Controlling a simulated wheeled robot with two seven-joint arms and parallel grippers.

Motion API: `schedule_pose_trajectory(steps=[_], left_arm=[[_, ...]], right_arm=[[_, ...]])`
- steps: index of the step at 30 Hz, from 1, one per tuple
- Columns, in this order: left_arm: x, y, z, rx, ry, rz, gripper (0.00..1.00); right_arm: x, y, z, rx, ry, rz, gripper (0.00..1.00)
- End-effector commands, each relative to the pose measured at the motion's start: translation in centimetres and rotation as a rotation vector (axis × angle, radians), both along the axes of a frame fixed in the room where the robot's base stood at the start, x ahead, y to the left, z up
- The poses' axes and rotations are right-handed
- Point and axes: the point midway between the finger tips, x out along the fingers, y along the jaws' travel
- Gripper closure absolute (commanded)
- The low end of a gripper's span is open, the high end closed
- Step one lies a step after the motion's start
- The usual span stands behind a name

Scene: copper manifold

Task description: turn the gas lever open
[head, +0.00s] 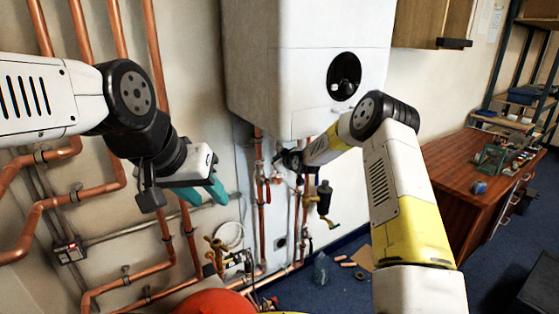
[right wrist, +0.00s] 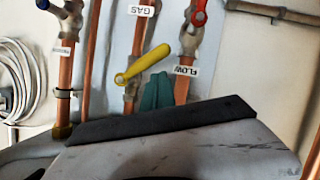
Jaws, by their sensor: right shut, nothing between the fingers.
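The yellow gas lever (right wrist: 145,64) shows in the right wrist view on the copper pipe under the label GAS (right wrist: 141,10). It slants across the pipe, from its round end at lower left up to the right. My right gripper's teal fingertips (right wrist: 157,92) are shut and empty, just below and right of the lever; I cannot tell if they touch it. In the head view my right gripper (head: 277,172) is small and partly hidden among the pipes under the boiler. My left gripper (head: 203,192) is empty, its teal fingers apart, in front of the left wall pipes.
A red-handled valve (right wrist: 198,18) and a pipe labelled FLOW (right wrist: 187,71) stand right of the gas pipe. A coiled white hose (right wrist: 20,85) hangs at left. The white boiler (head: 285,60) overhangs the pipes. A wooden desk (head: 455,165) stands at right.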

Motion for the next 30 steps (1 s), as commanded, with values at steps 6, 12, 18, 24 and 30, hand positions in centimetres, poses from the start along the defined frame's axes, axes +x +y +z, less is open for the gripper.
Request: schedule_pose_trajectory(steps=[6,12,18,24,30], left_arm=[[-0.1,0.0,0.0,0.001,-0.001,-0.002,0.61],[-0.1,0.0,0.0,0.000,-0.001,-0.001,0.61],[-0.1,0.0,0.0,0.000,-0.001,-0.001,0.61],[0.0,0.0,0.0,0.000,-0.001,-0.001,0.61],[-0.1,0.0,0.0,0.000,-0.001,0.000,0.61]], right_arm=[[0.0,0.1,-0.3,-0.037,-0.025,0.002,1.00],[0.0,0.0,-0.5,-0.058,-0.038,0.000,1.00],[0.0,0.0,-0.7,-0.086,-0.056,0.001,1.00],[0.0,0.0,-1.0,-0.119,-0.079,0.002,1.00],[0.0,0.0,-1.3,-0.156,-0.104,0.001,1.00]])
